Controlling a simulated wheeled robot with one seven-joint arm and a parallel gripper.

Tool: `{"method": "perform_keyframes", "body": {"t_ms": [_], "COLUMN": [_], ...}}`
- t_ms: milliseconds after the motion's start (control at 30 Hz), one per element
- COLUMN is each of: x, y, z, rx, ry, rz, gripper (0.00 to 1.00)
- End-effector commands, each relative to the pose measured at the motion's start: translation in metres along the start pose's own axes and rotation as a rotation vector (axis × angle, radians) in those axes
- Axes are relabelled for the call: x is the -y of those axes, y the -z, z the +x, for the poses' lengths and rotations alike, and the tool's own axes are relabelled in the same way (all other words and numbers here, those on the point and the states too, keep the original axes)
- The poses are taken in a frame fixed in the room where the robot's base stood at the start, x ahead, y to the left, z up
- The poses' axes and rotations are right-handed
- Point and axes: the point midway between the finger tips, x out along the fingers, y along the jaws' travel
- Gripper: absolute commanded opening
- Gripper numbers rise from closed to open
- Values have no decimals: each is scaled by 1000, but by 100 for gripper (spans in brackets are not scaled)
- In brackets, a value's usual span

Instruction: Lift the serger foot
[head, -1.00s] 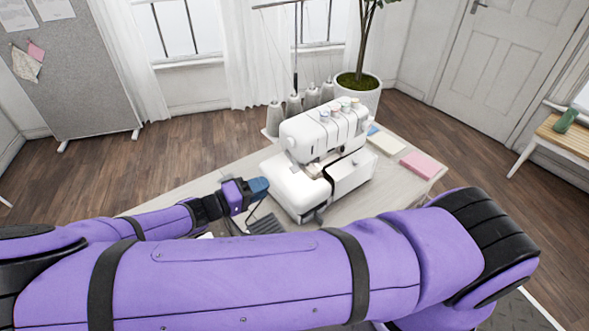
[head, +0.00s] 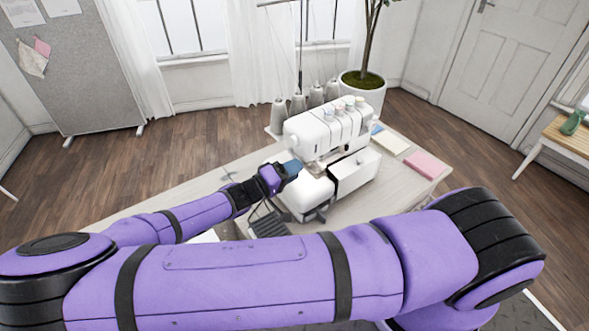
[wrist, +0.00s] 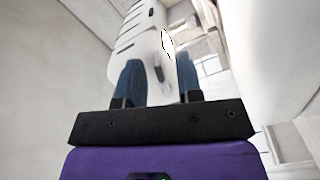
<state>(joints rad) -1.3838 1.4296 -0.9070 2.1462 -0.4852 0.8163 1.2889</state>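The white serger (head: 327,133) stands on the table, its foot area partly behind my gripper and too small to make out in the head view. My gripper (head: 292,168) is at the serger's left end, close to the gap between its upper body and lower bed. In the wrist view my gripper (wrist: 161,78) has its two blue fingers apart, with the white machine body (wrist: 140,35) beyond them. A small white, dark-edged part (wrist: 167,43) shows ahead of the fingers; I cannot tell if it is the foot or its lever. Nothing is visibly held.
Thread cones (head: 298,104) stand behind the serger. A cream pad (head: 391,143) and a pink pad (head: 425,165) lie to its right. A dark ridged pedal (head: 268,222) is below my gripper. The table (head: 215,178) is mostly bare at left.

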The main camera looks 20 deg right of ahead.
Motion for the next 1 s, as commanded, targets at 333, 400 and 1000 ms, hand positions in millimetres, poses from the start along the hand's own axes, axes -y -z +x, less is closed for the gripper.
{"method": "perform_keyframes", "body": {"t_ms": [333, 400, 1000], "x": [0, 0, -4], "y": [0, 0, 0], "z": [7, 7, 6], "rx": [0, 0, 0], "ry": [0, 0, 1], "rz": [-1, -1, -66], "gripper": [33, 28, 0]}}
